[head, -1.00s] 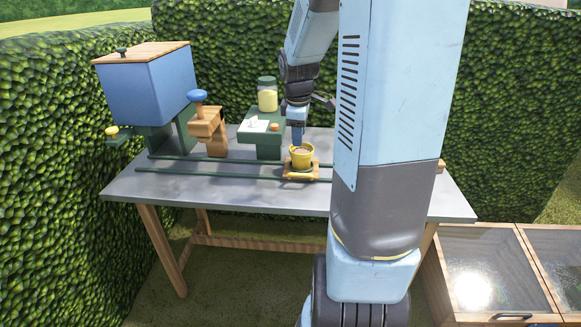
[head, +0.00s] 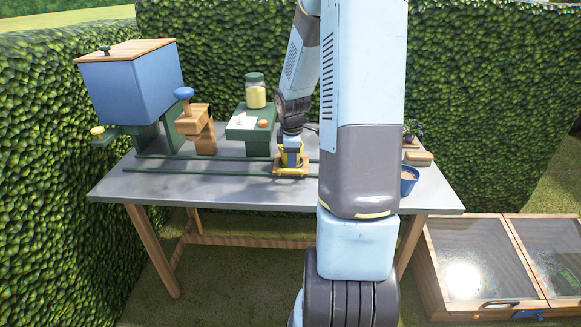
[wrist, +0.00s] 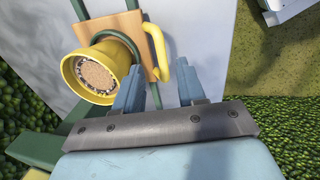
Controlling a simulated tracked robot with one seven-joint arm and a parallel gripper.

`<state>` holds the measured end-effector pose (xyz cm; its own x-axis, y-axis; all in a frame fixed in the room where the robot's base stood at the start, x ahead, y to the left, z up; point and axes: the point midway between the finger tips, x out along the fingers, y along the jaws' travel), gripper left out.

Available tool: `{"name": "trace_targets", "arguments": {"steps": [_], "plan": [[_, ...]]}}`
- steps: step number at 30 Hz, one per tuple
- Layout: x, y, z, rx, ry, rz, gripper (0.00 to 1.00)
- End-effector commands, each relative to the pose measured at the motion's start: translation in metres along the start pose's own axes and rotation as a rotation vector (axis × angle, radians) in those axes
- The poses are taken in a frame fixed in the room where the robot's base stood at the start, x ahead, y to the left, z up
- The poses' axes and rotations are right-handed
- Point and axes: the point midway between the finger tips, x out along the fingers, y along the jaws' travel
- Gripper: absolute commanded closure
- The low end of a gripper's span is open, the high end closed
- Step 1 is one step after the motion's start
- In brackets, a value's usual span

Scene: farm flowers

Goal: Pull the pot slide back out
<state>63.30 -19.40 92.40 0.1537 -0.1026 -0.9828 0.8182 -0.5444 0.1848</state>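The pot slide is a wooden plate (wrist: 125,28) with a yellow handle (wrist: 157,48). It sits on green rails along the bench and also shows in the head view (head: 283,171). A yellow pot (wrist: 84,72), filled with brown material, stands on the slide. In the head view my gripper hides most of the pot. My gripper (wrist: 160,76) is open, with one blue finger on each side of the handle's near end in the wrist view. I cannot tell whether the fingers touch the handle. Nothing is held.
On the grey bench (head: 225,192) stand a blue hopper (head: 130,90), a wooden press with a blue knob (head: 183,93), and a green stand (head: 250,127) with a jar (head: 255,92). A blue pot (head: 408,182) is at the right. The bench's front strip is clear.

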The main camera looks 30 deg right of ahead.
Motion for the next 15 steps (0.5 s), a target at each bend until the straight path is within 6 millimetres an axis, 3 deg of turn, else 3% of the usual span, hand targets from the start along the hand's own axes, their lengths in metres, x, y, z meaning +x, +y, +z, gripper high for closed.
{"name": "trace_targets", "arguments": {"steps": [6,15], "plan": [[0.029,-0.001,-0.001,-0.001,0.000,-0.002,0.60],[0.043,0.000,0.000,0.000,0.000,0.000,0.60]]}}
